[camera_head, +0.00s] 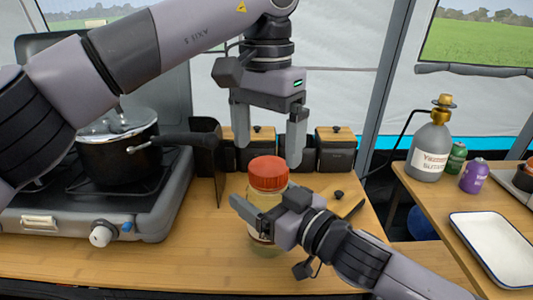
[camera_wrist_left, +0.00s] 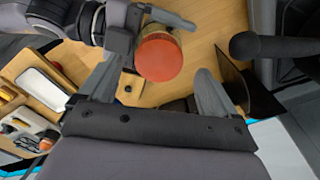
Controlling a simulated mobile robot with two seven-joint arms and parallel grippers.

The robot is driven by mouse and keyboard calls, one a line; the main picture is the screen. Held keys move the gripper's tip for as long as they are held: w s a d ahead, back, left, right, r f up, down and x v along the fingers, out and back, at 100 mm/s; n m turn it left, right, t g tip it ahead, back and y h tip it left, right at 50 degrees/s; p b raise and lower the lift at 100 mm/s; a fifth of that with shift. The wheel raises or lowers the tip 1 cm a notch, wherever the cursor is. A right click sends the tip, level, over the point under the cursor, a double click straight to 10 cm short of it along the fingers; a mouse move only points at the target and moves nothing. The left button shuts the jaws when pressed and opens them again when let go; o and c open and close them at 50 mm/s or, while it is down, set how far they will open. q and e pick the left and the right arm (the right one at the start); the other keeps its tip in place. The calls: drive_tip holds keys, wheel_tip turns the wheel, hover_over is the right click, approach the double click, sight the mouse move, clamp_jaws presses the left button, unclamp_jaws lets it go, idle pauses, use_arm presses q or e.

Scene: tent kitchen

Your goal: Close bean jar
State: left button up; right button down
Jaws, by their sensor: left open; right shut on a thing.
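The bean jar (camera_head: 262,245) is a clear glass jar standing upright on the wooden counter. Its red-orange lid (camera_head: 268,173) sits on top and looks level; I cannot tell whether it is tight. In the left wrist view the lid (camera_wrist_left: 159,57) shows from above. My right gripper (camera_head: 250,217) is shut on the jar body, below the lid. My left gripper (camera_head: 268,150) is open and empty, fingers pointing down, above and slightly behind the lid. In the left wrist view its fingers (camera_wrist_left: 157,88) are spread wide, with the lid beyond their tips.
A stove with a black pot (camera_head: 118,150) stands at the left, its handle reaching toward the jar. A dark upright panel (camera_head: 207,160) and black canisters with wooden lids (camera_head: 335,150) stand behind. A side table with a gas bottle (camera_head: 430,150) and white tray (camera_head: 495,245) is at the right.

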use_arm(q)
drive_tip(key=shift+r, duration=0.45)
drive_tip(key=shift+c, duration=0.4)
